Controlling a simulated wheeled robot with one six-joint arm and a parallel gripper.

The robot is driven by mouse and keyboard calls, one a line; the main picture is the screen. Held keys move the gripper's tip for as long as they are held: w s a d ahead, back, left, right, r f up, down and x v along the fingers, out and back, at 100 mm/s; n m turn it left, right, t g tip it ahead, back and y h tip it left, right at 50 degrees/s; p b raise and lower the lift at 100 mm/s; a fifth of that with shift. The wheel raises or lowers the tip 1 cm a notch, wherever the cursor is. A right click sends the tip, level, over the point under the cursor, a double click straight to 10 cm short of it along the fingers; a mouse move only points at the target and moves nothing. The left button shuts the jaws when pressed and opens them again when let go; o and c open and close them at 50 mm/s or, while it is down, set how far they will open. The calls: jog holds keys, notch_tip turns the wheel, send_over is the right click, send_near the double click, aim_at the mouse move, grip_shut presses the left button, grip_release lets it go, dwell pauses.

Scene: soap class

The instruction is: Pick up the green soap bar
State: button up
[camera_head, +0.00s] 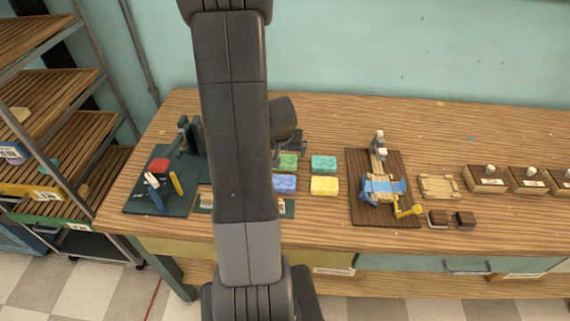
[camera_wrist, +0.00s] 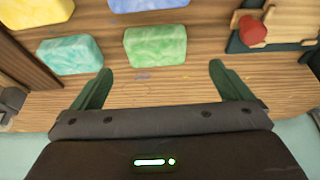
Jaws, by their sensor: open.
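The green soap bar (camera_wrist: 155,47) lies on the wooden table, near the top middle of the wrist view. In the head view the green soap bar (camera_head: 288,162) shows just right of my arm, partly covered by it. My gripper (camera_wrist: 157,80) is open, its two dark green fingers spread apart. The bar lies just beyond the fingertips, between their lines and nearer the left finger. Nothing is between the fingers but bare table. In the head view my gripper is mostly hidden behind my arm.
A teal soap bar (camera_head: 323,164), a yellow one (camera_head: 324,185) and a blue one (camera_head: 284,184) lie close to the green bar. A brown board with a blue device (camera_head: 383,187) stands to the right. A dark green mat with tools (camera_head: 158,190) lies left.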

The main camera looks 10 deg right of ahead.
aim_at(285, 160)
jog(key=shift+w+f, duration=0.2)
jog(key=shift+w, duration=0.15)
jog(key=f+b, duration=0.1)
jog(key=f, duration=0.1)
jog(key=d+f+b, duration=0.1)
jog(key=f, duration=0.1)
jog(key=shift+w+f, duration=0.4)
jog(key=shift+w, duration=0.05)
jog(key=c, duration=1.1)
